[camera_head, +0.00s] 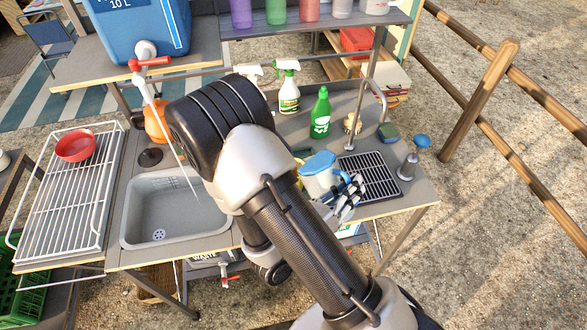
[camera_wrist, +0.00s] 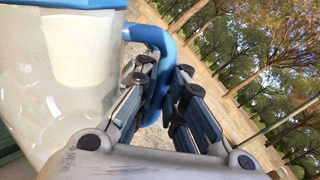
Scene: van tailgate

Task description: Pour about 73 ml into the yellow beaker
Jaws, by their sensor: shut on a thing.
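A clear jug with a blue lid (camera_head: 320,164) is at my gripper (camera_head: 345,197), above the counter. In the wrist view the jug's pale body (camera_wrist: 65,75) fills the left side, and its blue handle (camera_wrist: 150,35) runs between the fingers. My gripper (camera_wrist: 158,85) is shut on that handle. The liquid level inside cannot be read. The wrist view does not show a beaker.
A black drain grate (camera_head: 370,178) lies right of the gripper. A green bottle (camera_head: 320,113), a spray bottle (camera_head: 288,92) and a faucet (camera_head: 372,90) stand behind. The sink (camera_head: 170,212) and a wire rack (camera_head: 65,200) with a red bowl (camera_head: 75,145) are left.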

